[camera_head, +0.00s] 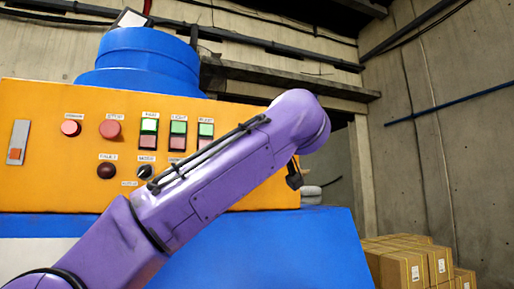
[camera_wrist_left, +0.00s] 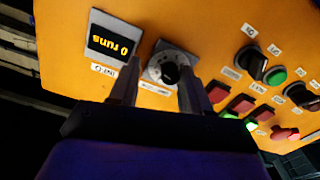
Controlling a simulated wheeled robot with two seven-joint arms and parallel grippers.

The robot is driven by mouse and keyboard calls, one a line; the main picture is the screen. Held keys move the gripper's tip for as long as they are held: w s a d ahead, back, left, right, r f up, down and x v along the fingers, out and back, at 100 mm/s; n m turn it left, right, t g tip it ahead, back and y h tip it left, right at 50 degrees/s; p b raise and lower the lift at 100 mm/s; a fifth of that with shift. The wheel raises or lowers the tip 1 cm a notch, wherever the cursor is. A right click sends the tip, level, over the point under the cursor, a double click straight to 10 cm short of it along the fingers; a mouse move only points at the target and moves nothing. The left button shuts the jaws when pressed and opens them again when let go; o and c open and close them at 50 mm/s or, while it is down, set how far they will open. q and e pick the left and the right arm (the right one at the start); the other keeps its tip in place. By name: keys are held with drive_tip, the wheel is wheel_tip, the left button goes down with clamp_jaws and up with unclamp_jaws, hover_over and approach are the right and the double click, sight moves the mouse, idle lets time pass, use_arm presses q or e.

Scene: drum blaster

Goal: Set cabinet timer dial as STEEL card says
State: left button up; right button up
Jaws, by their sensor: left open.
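The timer dial (camera_wrist_left: 170,72) is a round black knob with pale scale marks on a grey plate, on the orange cabinet panel (camera_head: 60,105). In the left wrist view my left gripper (camera_wrist_left: 158,76) is open, its two dark fingers on either side of the dial. I cannot tell whether the fingers touch it. The dial's setting is too small to read. I see no card that reads as STEEL. My right gripper is not in view.
A display (camera_wrist_left: 110,40) reading "0 runs" sits beside the dial. Other knobs (camera_wrist_left: 252,60) and red and green buttons (camera_wrist_left: 240,104) are close by on the panel. A blue drum (camera_head: 148,62) rises behind the cabinet. Cardboard boxes (camera_head: 405,262) stand at lower right.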

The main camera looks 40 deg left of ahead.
use_arm(q)
drive_tip(key=shift+w+a+f, duration=0.1)
drive_tip(key=shift+a, duration=0.35)
drive_tip(key=shift+s+a, duration=0.25)
drive_tip(key=shift+a, duration=0.05)
drive_tip(key=shift+c, duration=0.3)
drive_tip(key=shift+s, duration=0.3)
drive_tip(key=c, duration=0.5)
drive_tip(key=shift+d, duration=0.15)
clamp_jaws()
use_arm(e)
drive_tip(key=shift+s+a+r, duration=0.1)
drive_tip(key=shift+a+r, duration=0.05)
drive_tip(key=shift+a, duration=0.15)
use_arm(q)
drive_tip(key=shift+n, duration=0.3)
